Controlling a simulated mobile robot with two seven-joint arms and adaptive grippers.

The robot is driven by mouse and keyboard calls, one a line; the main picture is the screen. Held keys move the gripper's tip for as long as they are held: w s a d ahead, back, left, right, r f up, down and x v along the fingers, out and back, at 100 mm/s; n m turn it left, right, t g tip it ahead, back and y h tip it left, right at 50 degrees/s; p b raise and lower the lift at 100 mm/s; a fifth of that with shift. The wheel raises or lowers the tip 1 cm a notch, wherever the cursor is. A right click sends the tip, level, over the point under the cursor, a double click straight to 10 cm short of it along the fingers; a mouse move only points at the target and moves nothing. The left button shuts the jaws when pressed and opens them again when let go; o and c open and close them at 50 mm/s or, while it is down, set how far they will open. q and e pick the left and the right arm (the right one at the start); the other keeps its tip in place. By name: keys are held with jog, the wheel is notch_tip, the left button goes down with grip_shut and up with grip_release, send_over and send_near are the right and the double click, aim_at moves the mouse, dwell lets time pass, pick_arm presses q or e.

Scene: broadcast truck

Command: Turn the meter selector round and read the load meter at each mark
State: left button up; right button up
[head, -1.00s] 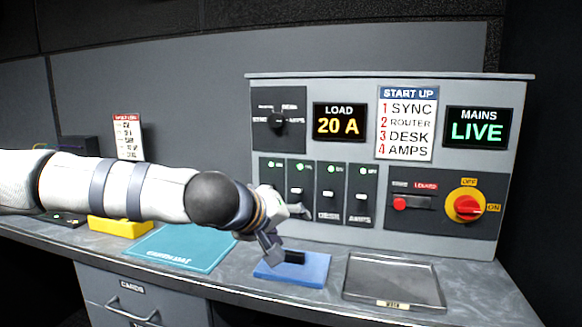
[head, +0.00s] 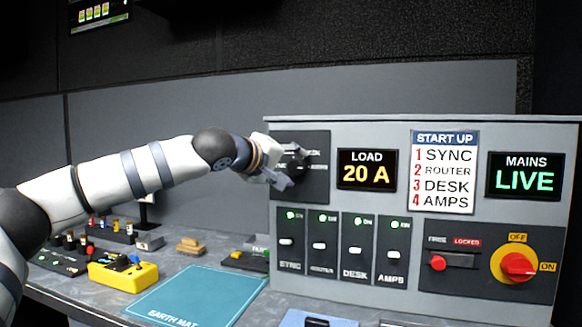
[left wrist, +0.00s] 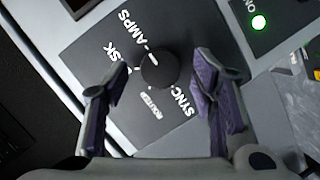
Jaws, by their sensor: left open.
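The meter selector is a black knob (left wrist: 160,70) on a dark plate (head: 316,192) lettered SYNC, ROUTER, DESK and AMPS. My left gripper (head: 280,178) is at this plate and hides part of the knob and lettering in the head view. In the left wrist view the open gripper (left wrist: 163,85) has one finger on each side of the knob, with gaps between. The load meter (head: 367,176) reads 20 A in yellow. My right gripper is not in view.
The panel has several breakers (head: 355,250) below with green lamps lit, a START UP card (head: 444,171), a MAINS display (head: 525,177) reading LIVE, and a red rotary switch (head: 518,266). On the bench lie a teal earth mat (head: 195,297) and a yellow tester (head: 112,275).

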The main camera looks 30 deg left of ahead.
pick_arm(q)
jog(key=shift+w, duration=0.2)
jog(key=c, duration=1.1)
jog(key=shift+c, duration=0.2)
